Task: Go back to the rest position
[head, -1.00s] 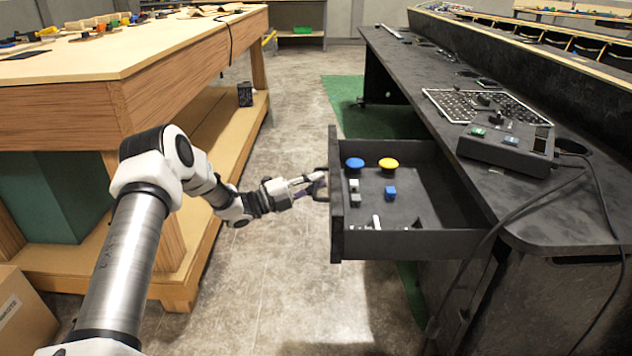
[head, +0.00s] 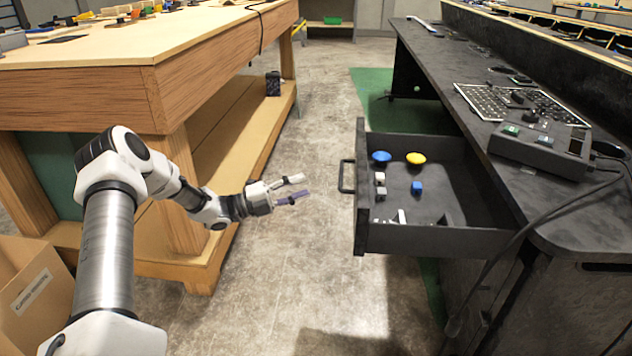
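My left gripper (head: 300,188) is in the middle of the head view, over the floor. Its two fingers point right and are apart, with nothing between them. It is clear of the black drawer handle (head: 346,177), with a gap to its right. The drawer (head: 420,240) is pulled out of the dark console desk (head: 570,205). A blue round button (head: 381,157), a yellow round button (head: 415,158), a small blue block (head: 416,187) and several small grey and white pieces lie in it. My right gripper is not in view.
A wooden workbench (head: 165,85) with a lower shelf stands on the left, close to my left arm. A cardboard box (head: 35,285) is at the lower left. A control box (head: 540,148) with cables sits on the console desk. The floor between bench and drawer is free.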

